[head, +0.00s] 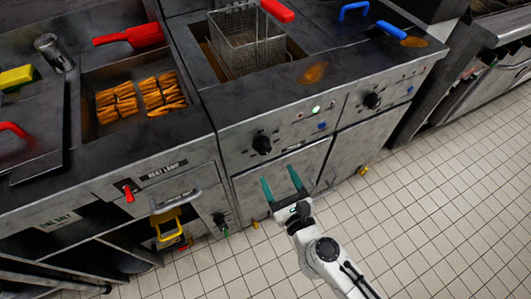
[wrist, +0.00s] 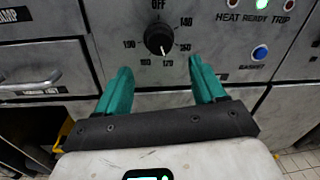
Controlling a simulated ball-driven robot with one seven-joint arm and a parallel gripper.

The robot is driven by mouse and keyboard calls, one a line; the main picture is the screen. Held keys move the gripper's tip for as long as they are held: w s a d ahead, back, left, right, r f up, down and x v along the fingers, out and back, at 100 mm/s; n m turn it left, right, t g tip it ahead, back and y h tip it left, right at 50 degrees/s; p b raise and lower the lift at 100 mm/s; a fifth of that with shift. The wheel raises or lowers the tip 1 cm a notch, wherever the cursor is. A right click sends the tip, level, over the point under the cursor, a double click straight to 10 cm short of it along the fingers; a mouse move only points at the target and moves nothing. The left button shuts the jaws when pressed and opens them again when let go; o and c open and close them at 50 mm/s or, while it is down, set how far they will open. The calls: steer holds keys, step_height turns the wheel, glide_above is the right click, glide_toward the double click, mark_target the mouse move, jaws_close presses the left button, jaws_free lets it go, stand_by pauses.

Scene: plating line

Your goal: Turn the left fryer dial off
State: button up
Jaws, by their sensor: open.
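The left fryer dial (head: 262,145) is a round black knob on the steel front panel below the fryer basket. In the wrist view the dial (wrist: 159,39) has OFF printed above it and temperature numbers around it. Its white mark points down and slightly right, near 170, away from OFF. My gripper (head: 280,176) has two teal fingers, spread open and empty. In the head view it is below and slightly right of the dial. In the wrist view the dial lies ahead, between and beyond the fingertips (wrist: 160,66), apart from them.
Another black dial (head: 372,100) is farther right on the same panel. A green lamp (head: 316,109) is lit and a blue button (head: 322,126) sits below it. A wire basket (head: 245,40) with a red handle stands above. A grey drawer handle (wrist: 32,82) is left.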

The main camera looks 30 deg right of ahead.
mark_target(266, 152)
steer(key=w, duration=0.5)
steer(key=w+p, duration=0.1)
steer(key=w, duration=0.2)
steer(key=shift+w+d, duration=0.35)
steer(key=c, duration=1.1)
